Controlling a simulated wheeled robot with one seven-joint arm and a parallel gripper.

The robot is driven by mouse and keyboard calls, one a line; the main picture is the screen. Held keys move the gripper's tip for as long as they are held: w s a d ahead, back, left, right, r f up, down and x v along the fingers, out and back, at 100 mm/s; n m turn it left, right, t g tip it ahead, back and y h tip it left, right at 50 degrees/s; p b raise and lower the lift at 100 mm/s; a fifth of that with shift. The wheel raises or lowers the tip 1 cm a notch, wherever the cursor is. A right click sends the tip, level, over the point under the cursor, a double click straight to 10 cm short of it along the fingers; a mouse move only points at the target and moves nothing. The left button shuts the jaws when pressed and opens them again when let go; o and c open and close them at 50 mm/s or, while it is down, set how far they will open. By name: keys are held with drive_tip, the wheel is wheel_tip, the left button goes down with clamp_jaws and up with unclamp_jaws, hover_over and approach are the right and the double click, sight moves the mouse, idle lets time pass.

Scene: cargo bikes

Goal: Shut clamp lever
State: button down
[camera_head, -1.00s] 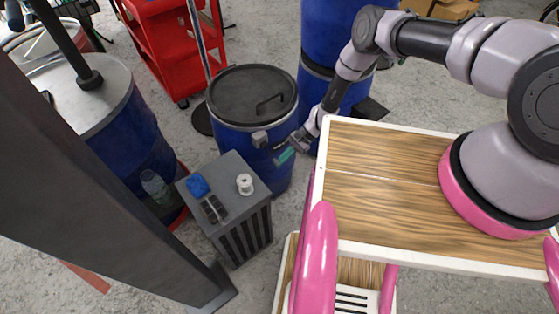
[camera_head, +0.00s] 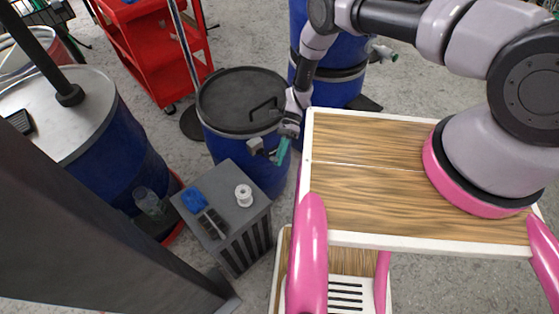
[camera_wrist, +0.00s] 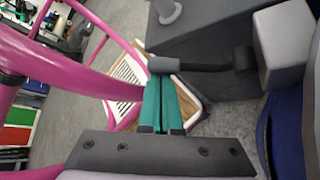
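The blue drum (camera_head: 222,146) with a black lid stands left of my tabletop. A grey clamp block (camera_head: 256,146) sits on its near side; the block also shows large in the wrist view (camera_wrist: 286,44). The dark clamp lever (camera_wrist: 205,65) sticks out leftward from the block in the wrist view, its rounded end just beyond my fingertips. My gripper (camera_head: 282,152), with teal fingers, is beside the block's right side in the head view. In the wrist view its fingers (camera_wrist: 162,82) lie together with nothing between them. Contact with the lever cannot be told.
A grey cabinet (camera_head: 245,221) with a white spool and a blue item on top stands below the clamp. The wooden tabletop (camera_head: 400,180) with pink rails is to the right. Another blue drum (camera_head: 335,65) stands behind, and a red cart (camera_head: 150,50) at the back left.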

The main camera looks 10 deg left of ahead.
drive_tip(key=shift+w+a+r, duration=0.35)
drive_tip(key=shift+a+r, duration=0.05)
drive_tip(key=shift+r, duration=0.3)
drive_tip(key=shift+w+a+r, duration=0.3)
drive_tip(key=shift+a+r, duration=0.1)
drive_tip(key=shift+r, duration=0.25)
drive_tip(key=shift+w+a+r, duration=0.35)
drive_tip(key=shift+a+r, duration=0.05)
drive_tip(key=shift+r, duration=0.3)
drive_tip(key=shift+w+a+r, duration=0.15)
drive_tip(key=shift+a+r, duration=0.05)
drive_tip(key=shift+a, duration=0.05)
drive_tip(key=w+d, duration=0.4)
drive_tip(key=w, duration=0.2)
drive_tip(key=shift+w+d, duration=0.25)
drive_tip(key=shift+w, duration=0.15)
